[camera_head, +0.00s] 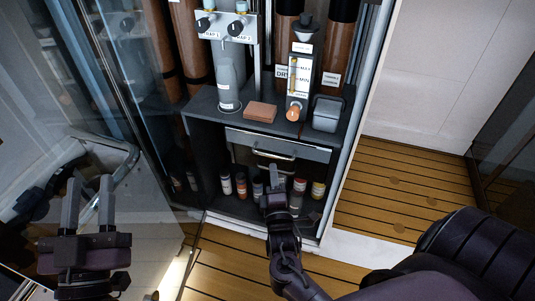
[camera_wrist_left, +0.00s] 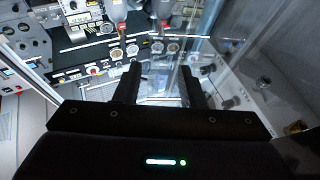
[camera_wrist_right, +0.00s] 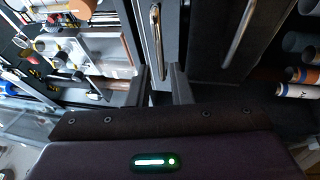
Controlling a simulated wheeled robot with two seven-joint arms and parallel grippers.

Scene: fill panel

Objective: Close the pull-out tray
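The pull-out tray (camera_head: 303,149) shows in the head view as a grey front under the cabinet's counter, with a metal bar handle (camera_head: 273,155). I cannot tell how far out it stands. A second bar lies just below it. My right gripper (camera_head: 275,180) is in front of and below the handle, fingers toward the cabinet. In the right wrist view its fingers (camera_wrist_right: 162,70) are apart, with one bar handle (camera_wrist_right: 157,40) in line with the gap; contact is unclear. Another handle (camera_wrist_right: 238,32) is to the right. My left gripper (camera_head: 88,190) is open and empty, far left.
The counter holds a grey bottle (camera_head: 229,83), a brown block (camera_head: 260,112), a flowmeter (camera_head: 299,80) and a grey box (camera_head: 327,113). Several small jars (camera_head: 318,190) stand on the shelf below. Glass panels are on the left. The wooden floor (camera_head: 400,185) is clear on the right.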

